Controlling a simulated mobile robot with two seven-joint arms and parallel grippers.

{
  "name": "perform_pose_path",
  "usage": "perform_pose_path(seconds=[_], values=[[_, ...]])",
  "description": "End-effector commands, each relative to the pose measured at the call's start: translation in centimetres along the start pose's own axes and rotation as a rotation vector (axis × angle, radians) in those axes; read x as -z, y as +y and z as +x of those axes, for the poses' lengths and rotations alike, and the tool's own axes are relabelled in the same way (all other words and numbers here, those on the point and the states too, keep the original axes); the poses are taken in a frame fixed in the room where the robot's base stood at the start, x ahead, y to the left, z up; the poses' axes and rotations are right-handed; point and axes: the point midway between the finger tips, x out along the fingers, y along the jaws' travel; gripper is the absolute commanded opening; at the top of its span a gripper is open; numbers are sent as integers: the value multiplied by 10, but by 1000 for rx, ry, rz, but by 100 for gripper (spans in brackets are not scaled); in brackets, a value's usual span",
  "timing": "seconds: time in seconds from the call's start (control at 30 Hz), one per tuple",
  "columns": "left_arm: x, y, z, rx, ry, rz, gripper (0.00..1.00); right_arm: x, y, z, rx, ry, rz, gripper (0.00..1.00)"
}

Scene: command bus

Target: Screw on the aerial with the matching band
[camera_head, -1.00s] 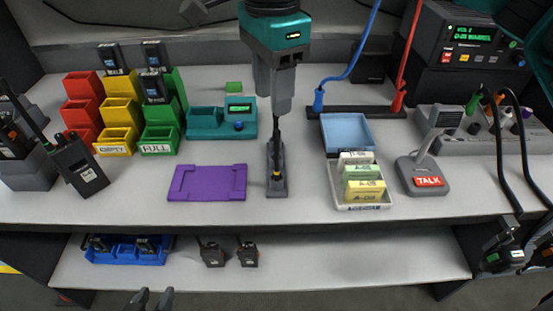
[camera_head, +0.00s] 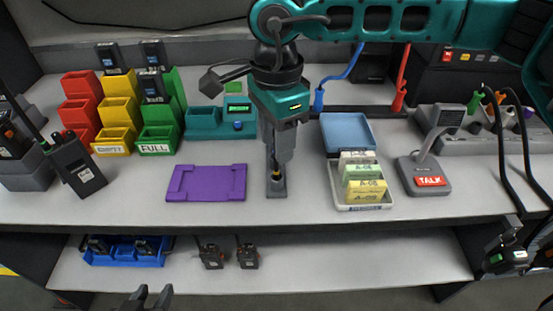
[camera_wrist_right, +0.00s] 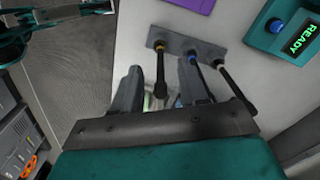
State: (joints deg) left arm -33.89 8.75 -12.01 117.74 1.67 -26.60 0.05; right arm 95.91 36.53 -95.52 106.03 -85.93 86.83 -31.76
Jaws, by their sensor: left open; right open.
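A small grey aerial rack (camera_head: 276,189) stands mid-bench. In the right wrist view, the rack (camera_wrist_right: 205,46) holds three black aerials: the yellow-banded aerial (camera_wrist_right: 160,70), the blue-banded aerial (camera_wrist_right: 201,80) and the pale-banded aerial (camera_wrist_right: 237,90). My right gripper (camera_head: 276,160) is open, low over the rack. In its wrist view the yellow-banded aerial lies between the fingers, without visible contact. A black handheld radio (camera_head: 77,168) leans in a grey holder (camera_head: 28,174) at the left. A thin black rod with a green spot rises beside it. My left gripper (camera_head: 149,298) is open and empty below the shelf.
A purple mat (camera_head: 207,169) lies left of the rack. A teal unit (camera_head: 203,124) stands behind it. A card tray (camera_head: 360,207) and talk microphone (camera_head: 430,187) are to the right. Red, yellow and green bins (camera_head: 117,140) stand left. The shelf below holds radios (camera_head: 211,257) and a blue tray (camera_head: 101,258).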

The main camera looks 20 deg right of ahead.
Motion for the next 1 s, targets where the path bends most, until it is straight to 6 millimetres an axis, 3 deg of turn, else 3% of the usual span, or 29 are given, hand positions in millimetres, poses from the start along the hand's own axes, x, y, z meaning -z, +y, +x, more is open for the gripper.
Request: perform_pose_path(seconds=[0.13, 0.47, 0.93, 1.0], values=[[-1, 1, -1, -2, -4, -2, 43, 0, 0, 13, 0, 0, 0, 43], [-1, 2, -2, -4, -3, -5, 43, 0, 0, 13, 1, -1, 0, 43], [-4, 3, 0, -4, -6, -9, 43, 0, 0, 13, 1, -1, 0, 0], [-4, 3, 0, -4, -7, -8, 43, 0, 0, 13, 1, -1, 0, 0]])
